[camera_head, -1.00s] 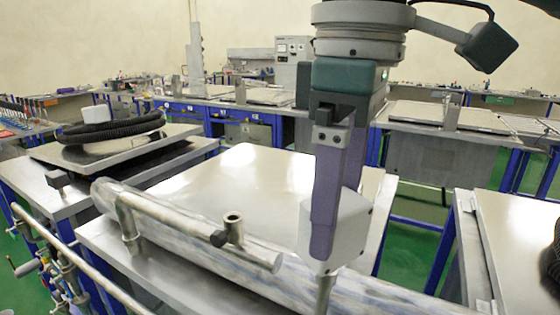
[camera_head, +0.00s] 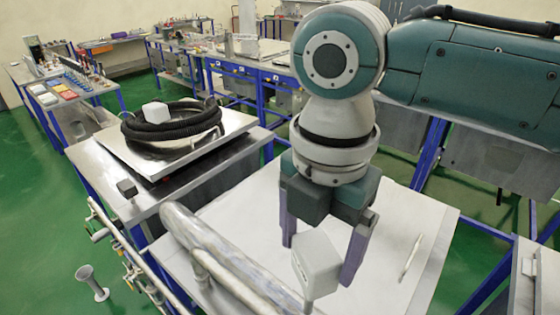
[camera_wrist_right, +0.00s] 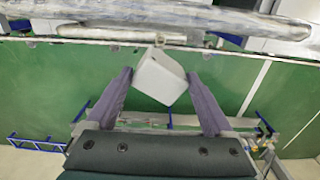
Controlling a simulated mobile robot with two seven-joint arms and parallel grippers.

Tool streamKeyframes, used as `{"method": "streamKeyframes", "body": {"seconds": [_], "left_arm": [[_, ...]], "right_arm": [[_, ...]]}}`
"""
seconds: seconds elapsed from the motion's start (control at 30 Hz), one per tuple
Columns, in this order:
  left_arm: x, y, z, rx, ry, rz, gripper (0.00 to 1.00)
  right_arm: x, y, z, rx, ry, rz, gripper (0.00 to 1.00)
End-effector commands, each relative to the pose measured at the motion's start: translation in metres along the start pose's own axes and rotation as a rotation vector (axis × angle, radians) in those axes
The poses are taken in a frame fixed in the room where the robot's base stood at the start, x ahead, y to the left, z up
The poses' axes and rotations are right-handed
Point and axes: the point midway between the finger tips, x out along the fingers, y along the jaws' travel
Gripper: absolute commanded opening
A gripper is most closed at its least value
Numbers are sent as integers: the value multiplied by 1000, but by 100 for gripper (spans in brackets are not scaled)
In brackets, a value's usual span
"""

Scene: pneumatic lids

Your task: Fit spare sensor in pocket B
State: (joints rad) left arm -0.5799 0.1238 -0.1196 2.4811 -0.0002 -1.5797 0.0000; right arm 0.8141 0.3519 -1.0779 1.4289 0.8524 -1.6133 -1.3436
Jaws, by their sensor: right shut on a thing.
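My right gripper (camera_head: 322,262) holds a pale grey block (camera_head: 317,268) between its two purple fingers, above the pale lid (camera_head: 425,215) of the middle bench. In the right wrist view the block (camera_wrist_right: 161,77) sits tilted between the fingertips of the right gripper (camera_wrist_right: 165,75). I take the block to be the spare sensor, but I see no marking on it. Another white block (camera_head: 155,112) rests on a black hose coil on the left bench. I cannot make out pocket B. My left gripper is not in view.
A thick grey roll (camera_head: 200,235) and pipework (camera_head: 125,250) run along the near side of the middle bench. A black hose coil (camera_head: 172,124) lies on the left lid. A small rod-like handle (camera_head: 411,257) stands on the middle lid.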

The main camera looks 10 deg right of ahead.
Motion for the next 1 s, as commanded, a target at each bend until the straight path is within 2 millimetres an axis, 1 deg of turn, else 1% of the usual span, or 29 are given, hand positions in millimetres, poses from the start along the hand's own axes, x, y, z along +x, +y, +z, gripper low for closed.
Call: {"method": "streamKeyframes", "body": {"seconds": [0.33,0.53,1.0], "left_arm": [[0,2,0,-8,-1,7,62],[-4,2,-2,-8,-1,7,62],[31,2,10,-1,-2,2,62]], "right_arm": [[0,0,0,-10,0,0,33],[0,0,1,-5,0,-1,33],[47,0,1,-4,1,-1,33]]}}
